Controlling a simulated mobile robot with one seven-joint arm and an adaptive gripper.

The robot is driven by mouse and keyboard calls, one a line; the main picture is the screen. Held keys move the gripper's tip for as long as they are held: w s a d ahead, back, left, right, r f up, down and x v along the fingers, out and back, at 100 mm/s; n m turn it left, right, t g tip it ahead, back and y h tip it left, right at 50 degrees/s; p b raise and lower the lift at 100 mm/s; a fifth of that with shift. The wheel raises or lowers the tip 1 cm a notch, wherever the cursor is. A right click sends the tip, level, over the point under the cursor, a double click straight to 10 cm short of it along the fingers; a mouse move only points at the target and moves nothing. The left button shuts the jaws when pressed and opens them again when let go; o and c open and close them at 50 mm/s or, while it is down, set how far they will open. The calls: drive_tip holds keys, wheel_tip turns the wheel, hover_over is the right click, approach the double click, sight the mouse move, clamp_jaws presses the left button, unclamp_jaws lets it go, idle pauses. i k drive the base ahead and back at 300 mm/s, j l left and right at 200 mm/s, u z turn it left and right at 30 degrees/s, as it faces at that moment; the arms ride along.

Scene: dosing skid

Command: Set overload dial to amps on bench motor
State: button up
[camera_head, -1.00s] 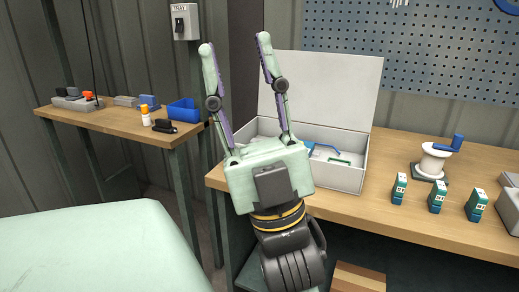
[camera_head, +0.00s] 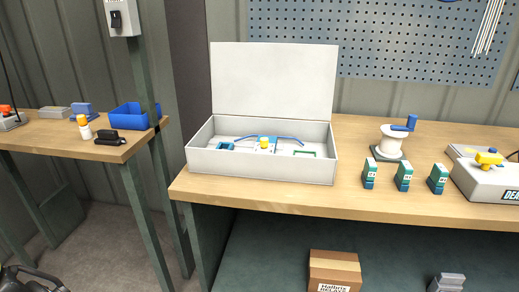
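No dial scale, amp marking or motor can be made out in this view. An open box (camera_head: 262,166) with a raised white lid (camera_head: 273,82) stands on the bench. Inside it are a small yellow-topped round part (camera_head: 264,142), blue pieces with a blue wire (camera_head: 288,139), and a green-framed slot (camera_head: 303,154). I cannot tell if the yellow part is a dial. My gripper is out of view; a dark piece, possibly my arm, shows at the lower left corner.
On the wooden bench (camera_head: 340,207) stand several green-and-white blocks (camera_head: 403,177), a spool with a blue handle (camera_head: 390,143), and a grey box with a yellow top piece (camera_head: 482,179), cut off at right. A side table (camera_head: 60,138) holds a blue bin (camera_head: 137,116). A carton (camera_head: 334,270) sits below.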

sight(264, 141)
drive_tip(key=i+j+z, duration=0.25)
drive_tip(key=i+j, duration=0.45)
drive_tip(key=i+l, duration=0.05)
drive_tip(key=i, duration=0.1)
